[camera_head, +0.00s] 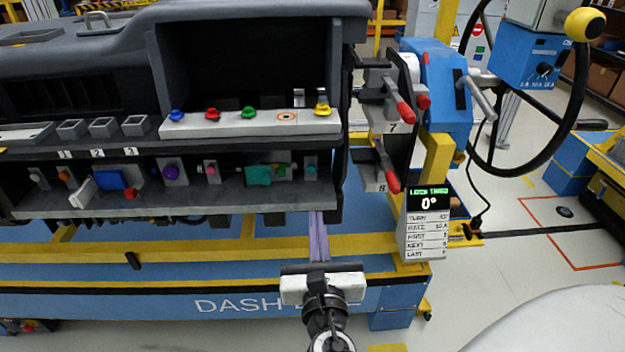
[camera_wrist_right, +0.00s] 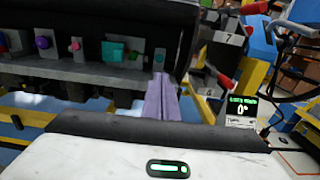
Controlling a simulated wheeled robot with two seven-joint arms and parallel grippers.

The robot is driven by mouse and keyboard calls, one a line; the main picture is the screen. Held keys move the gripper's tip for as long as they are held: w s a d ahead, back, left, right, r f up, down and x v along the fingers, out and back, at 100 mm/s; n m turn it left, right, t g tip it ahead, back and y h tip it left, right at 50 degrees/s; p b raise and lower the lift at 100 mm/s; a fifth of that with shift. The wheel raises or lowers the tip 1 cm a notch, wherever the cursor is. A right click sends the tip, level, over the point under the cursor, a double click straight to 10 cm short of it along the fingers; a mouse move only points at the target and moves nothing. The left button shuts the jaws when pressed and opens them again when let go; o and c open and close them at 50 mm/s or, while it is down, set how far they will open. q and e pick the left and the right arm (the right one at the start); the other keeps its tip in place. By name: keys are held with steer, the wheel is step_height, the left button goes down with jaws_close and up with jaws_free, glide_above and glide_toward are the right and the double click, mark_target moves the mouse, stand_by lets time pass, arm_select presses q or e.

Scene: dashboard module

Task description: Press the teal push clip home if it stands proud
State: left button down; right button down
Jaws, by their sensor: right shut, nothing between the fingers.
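A small teal clip (camera_head: 311,169) sits on a grey plate at the right end of the lower dashboard shelf; it also shows in the right wrist view (camera_wrist_right: 159,55). I cannot tell whether it stands proud or is flush. A larger teal block (camera_head: 258,175) lies to its left on the same shelf. My right gripper (camera_head: 318,215) is shut and empty, its lilac fingers pointing up toward the shelf. In the right wrist view its fingertips (camera_wrist_right: 162,76) appear just below the small teal clip, apart from it. My left gripper is not in view.
Red-handled levers (camera_head: 398,105) stand right of the shelf, by a small display (camera_head: 428,205) reading 0°. An upper ledge (camera_head: 250,123) carries coloured knobs. A yellow rail (camera_head: 190,248) runs below the dashboard.

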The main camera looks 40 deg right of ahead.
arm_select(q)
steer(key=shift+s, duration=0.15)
arm_select(e)
glide_toward(312, 170)
steer(key=x, duration=0.5)
steer(key=shift+w+d, duration=0.2)
steer(key=shift+w, duration=0.05)
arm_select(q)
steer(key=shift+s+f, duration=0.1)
arm_select(e)
steer(key=shift+w+d, duration=0.2)
steer(key=shift+w, duration=0.15)
